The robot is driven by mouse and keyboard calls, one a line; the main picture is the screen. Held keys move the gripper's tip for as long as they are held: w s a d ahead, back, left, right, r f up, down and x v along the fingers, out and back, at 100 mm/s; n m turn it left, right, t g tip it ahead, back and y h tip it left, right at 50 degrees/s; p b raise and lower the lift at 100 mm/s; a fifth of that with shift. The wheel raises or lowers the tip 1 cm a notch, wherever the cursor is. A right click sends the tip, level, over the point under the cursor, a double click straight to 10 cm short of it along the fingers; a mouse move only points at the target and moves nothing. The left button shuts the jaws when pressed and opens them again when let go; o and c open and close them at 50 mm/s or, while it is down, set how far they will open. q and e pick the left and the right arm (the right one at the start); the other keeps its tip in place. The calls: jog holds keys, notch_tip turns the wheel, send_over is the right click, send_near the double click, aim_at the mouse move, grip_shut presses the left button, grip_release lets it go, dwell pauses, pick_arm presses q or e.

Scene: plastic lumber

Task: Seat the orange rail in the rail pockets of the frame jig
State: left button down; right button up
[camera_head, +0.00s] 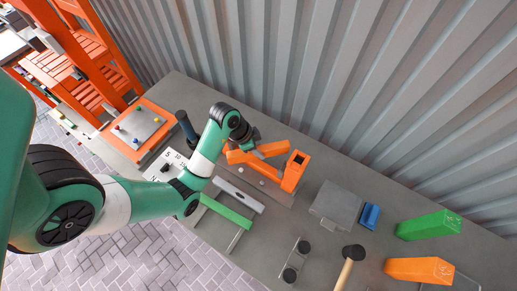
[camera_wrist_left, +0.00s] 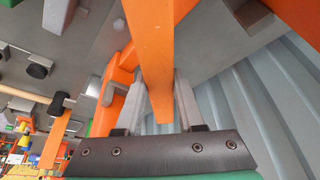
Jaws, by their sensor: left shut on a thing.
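The orange rail (camera_head: 268,149) is an orange bar held by my left gripper (camera_head: 249,144), near the far side of the table. In the left wrist view the rail (camera_wrist_left: 154,50) runs between the two grey fingers of the gripper (camera_wrist_left: 161,95). The grey frame jig (camera_head: 262,184) appears to lie below it. A block-like orange piece (camera_head: 294,172) stands at the jig's right end, close to the rail's right end; I cannot tell whether they touch. The rail pockets are not clear. My right gripper is not in view.
A green bar (camera_head: 227,213) and a grey bar (camera_head: 238,194) lie in front of the jig. A grey block (camera_head: 336,205), a blue block (camera_head: 370,216) and a mallet (camera_head: 350,262) are to the right. A corrugated wall (camera_head: 330,80) rises behind the table.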

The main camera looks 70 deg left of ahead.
pick_arm(q)
jog(key=shift+f+b, duration=0.4)
jog(key=shift+f, duration=0.1)
jog(key=c, duration=0.5)
grip_release()
jog(key=shift+r, duration=0.1)
jog(key=shift+r+p, duration=0.3)
jog(key=shift+p, duration=0.15)
jog(key=p+v, duration=0.2)
jog(key=v, duration=0.2)
jog(key=p+v, duration=0.2)
jog(key=v, duration=0.2)
jog(key=shift+w+r+p, duration=0.15)
jog(key=shift+w+p, duration=0.05)
jog(key=shift+p, duration=0.15)
jog(key=p+v, duration=0.4)
jog(key=shift+s+r+p, duration=0.1)
jog(key=shift+s+p, duration=0.15)
jog(key=shift+p, duration=0.15)
